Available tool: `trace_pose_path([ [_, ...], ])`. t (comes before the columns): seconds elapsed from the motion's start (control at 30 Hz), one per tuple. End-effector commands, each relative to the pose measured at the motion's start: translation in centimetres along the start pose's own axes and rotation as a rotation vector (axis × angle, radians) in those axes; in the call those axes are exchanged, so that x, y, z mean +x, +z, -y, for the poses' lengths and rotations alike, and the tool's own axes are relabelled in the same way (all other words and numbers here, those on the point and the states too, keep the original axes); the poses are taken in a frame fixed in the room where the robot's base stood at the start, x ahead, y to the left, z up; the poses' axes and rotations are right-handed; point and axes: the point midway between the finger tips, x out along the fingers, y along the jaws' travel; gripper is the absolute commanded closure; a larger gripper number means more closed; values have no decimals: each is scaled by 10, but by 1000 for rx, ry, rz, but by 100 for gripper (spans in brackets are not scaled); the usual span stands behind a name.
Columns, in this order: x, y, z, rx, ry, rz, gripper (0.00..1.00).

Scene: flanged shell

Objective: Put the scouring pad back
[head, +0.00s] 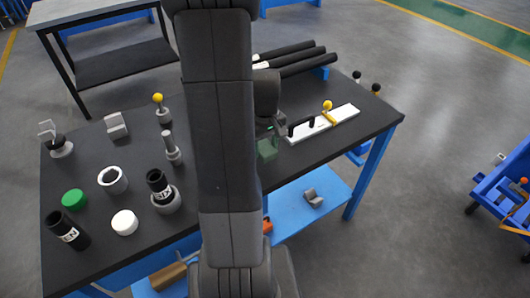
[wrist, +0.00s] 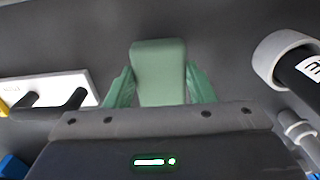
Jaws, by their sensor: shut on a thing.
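My gripper (wrist: 160,85) shows at the middle of the wrist view, its two green fingers on either side of a dull green block, which looks like the scouring pad (wrist: 158,68). The fingers are shut on its sides. In the head view my gripper (head: 267,149) is a small green patch beside my dark arm, over the table's right half. The pad cannot be told from the fingers there. Whether the pad touches the table is unclear.
A white board (head: 342,119) with black handles and a yellow knob lies right of my gripper. Black tubes (head: 290,59) lie behind. Left of my arm stand grey rings (head: 112,180), black cylinders (head: 68,230), a green disc (head: 74,198) and a white disc (head: 124,222).

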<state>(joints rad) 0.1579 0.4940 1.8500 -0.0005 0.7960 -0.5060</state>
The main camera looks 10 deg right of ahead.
Motion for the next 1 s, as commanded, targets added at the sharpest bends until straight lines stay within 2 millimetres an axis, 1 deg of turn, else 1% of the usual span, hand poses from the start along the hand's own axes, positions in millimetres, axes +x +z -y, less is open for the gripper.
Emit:
trace_pose_path([
  [0.03,9,1,0,0,-3,5,76],
  [0.1,18,1,0,0,-2,4,76],
  [0.2,28,1,0,0,-2,3,76],
  [0.3,31,1,0,0,-1,2,76],
  [0.5,31,0,0,0,-1,1,76],
  [0.63,36,0,0,0,-1,1,76],
  [0.67,34,0,0,0,-1,1,47],
  [0.7,34,0,0,0,-1,1,39],
  [0.73,34,0,0,0,-1,1,33],
  [0.77,34,0,0,0,-1,1,29],
  [1.0,34,0,0,0,-1,1,29],
])
